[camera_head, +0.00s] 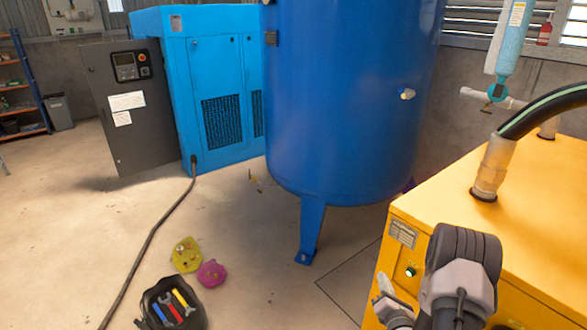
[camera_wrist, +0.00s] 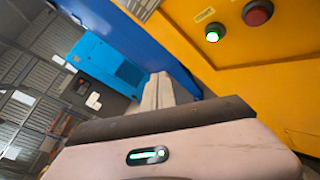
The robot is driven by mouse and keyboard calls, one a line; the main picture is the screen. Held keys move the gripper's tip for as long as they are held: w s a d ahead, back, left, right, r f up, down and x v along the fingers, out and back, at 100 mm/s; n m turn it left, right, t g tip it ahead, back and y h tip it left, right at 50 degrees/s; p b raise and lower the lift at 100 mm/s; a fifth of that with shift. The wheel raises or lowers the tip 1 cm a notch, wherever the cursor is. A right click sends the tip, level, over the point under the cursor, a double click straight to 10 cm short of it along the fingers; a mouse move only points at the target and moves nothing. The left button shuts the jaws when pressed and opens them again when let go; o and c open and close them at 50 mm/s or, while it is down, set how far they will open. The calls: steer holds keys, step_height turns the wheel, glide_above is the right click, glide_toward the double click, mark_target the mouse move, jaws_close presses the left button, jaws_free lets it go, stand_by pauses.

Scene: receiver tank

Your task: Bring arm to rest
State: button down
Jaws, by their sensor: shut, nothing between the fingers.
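My gripper (camera_wrist: 160,82) is shut and empty, its two pale fingers together in the wrist view. In the head view my arm is at the lower right, in front of the yellow cabinet (camera_head: 545,205). The cabinet fills the upper right of the wrist view (camera_wrist: 285,75), close to the gripper. A lit green button (camera_head: 411,271) is on its front; it also shows in the wrist view (camera_wrist: 212,33), beside a red button (camera_wrist: 257,12). My arm hides part of the cabinet front in the head view.
A blue tank (camera_head: 345,100) stands on legs left of the cabinet. A blue compressor (camera_head: 220,95) with an open dark door (camera_head: 135,110) is behind it. A tool bag (camera_head: 165,308), yellow item (camera_head: 186,254) and pink item (camera_head: 211,273) lie on the floor near a black cable (camera_head: 150,240).

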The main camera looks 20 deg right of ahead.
steer(key=w+a+r+n+t+y, duration=0.1)
steer(key=w+a+r+n+y, duration=0.25)
steer(key=a+r, duration=0.25)
steer(key=w+a+r+n+y, duration=0.2)
steer(key=a+r+n+y, duration=0.2)
steer(key=a+r+y, duration=0.15)
steer(key=s+a+r+n+g+y, duration=0.25)
steer(key=a+r+n, duration=0.25)
steer(key=a, duration=0.3)
steer(key=s+a+r+n+g+y, duration=0.2)
steer(key=a+r+n+y, duration=0.25)
steer(key=a, duration=0.35)
steer(key=s+a+r+n+g, duration=0.5)
steer(key=s+a+n+g, duration=0.3)
steer(key=s+a+n, duration=0.4)
steer(key=s+d+n+g+h, duration=0.2)
steer(key=s+n+h, duration=0.3)
steer(key=s+n, duration=0.5)
steer(key=s+d+r+n+t+h, duration=0.1)
steer(key=s+d+n+t+h, duration=0.2)
steer(key=d, duration=0.3)
steer(key=shift+s+d+r+h, duration=0.3)
steer(key=shift+s+h, duration=0.3)
steer(key=shift+h, duration=0.1)
